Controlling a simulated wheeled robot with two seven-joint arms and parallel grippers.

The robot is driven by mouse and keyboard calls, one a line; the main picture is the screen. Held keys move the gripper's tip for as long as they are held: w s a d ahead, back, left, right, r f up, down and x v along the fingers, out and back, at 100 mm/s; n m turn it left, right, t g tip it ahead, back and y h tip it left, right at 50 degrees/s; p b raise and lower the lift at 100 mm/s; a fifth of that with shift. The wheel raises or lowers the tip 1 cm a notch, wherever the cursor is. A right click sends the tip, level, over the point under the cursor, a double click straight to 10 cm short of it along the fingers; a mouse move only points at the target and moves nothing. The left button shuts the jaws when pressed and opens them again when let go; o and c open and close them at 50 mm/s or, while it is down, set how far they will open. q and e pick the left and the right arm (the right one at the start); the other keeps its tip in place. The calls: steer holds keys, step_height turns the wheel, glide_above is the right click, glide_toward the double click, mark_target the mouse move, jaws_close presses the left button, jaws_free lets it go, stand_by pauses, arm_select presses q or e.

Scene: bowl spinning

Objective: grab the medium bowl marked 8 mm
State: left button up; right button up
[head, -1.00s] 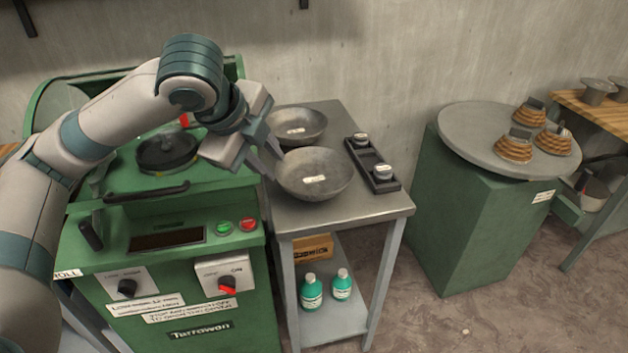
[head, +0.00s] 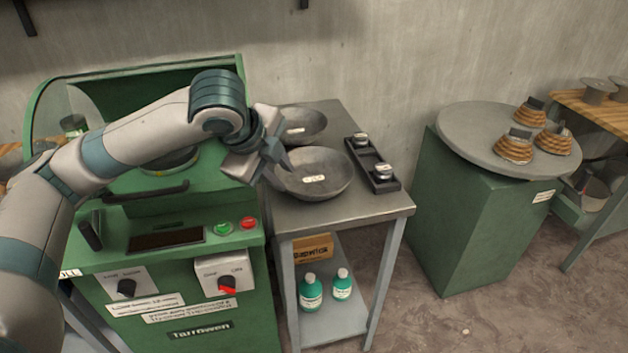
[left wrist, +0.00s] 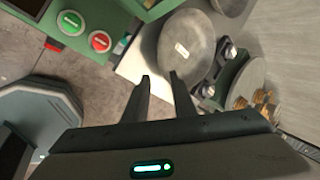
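Two grey metal bowls with white labels stand on a metal table: a front bowl (head: 325,172) and a back bowl (head: 305,125). The label writing is too small to read, so I cannot tell which is marked 8 mm. My left gripper (head: 283,170) is at the left rim of the front bowl. In the left wrist view the fingers (left wrist: 159,76) are apart with nothing gripped; the right finger overlaps the edge of the front bowl (left wrist: 190,55). I cannot tell whether it touches. My right gripper is not in view.
A green machine (head: 170,270) stands left of the metal table (head: 375,208). A dark tray with small metal pieces (head: 372,165) lies right of the bowls. A round grey disc (head: 465,135) with coil-like stacks is farther right. Green bottles (head: 311,292) stand on the shelf below.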

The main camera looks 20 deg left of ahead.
arm_select(q)
steer(key=shift+x, duration=2.65)
steer(key=shift+x, duration=2.6)
steer(key=shift+a, duration=0.15)
jaws_close()
